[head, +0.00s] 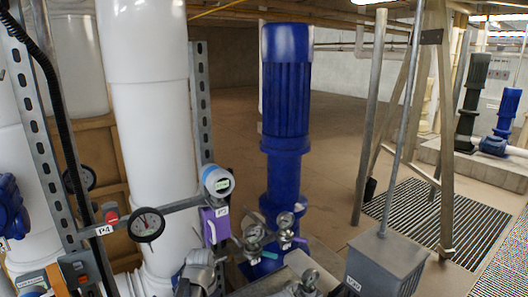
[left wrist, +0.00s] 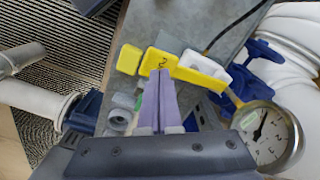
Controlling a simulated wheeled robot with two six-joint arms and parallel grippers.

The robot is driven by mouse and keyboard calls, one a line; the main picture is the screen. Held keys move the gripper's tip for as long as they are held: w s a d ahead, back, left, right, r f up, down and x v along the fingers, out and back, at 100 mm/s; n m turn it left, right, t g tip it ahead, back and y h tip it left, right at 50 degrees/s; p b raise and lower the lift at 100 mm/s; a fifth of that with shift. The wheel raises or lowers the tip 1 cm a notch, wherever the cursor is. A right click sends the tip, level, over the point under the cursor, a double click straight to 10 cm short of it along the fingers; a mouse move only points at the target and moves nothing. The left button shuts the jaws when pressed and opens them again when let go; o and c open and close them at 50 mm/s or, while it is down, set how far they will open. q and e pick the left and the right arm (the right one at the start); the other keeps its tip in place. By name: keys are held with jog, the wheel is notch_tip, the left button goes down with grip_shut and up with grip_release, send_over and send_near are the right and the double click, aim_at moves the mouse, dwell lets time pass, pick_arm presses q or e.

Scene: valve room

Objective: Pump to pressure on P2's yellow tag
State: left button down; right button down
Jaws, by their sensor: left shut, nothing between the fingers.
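In the head view, a tall blue pump (head: 286,110) stands upright in the middle. My right gripper is not seen.
A thick white pipe (head: 150,110) rises left of the pump. A purple block (head: 215,226) sits below a round display unit (head: 217,181). A grey box (head: 385,265) on a conduit stands at right. A floor grating (head: 425,220) and open floor lie behind.

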pick_arm(q)
jog(key=shift+f, duration=0.1)
notch_tip(320, 180, down, 5)
jog(key=b, duration=0.5)
jog(key=shift+f, duration=0.1)
notch_tip(320, 180, up, 5)
jog(key=p, duration=0.5)
dwell(0.4)
jog(key=shift+r, duration=0.2)
dwell(1.4)
jog(key=shift+f, duration=0.15)
dwell(1.6)
jog(key=shift+r, duration=0.2)
dwell(0.8)
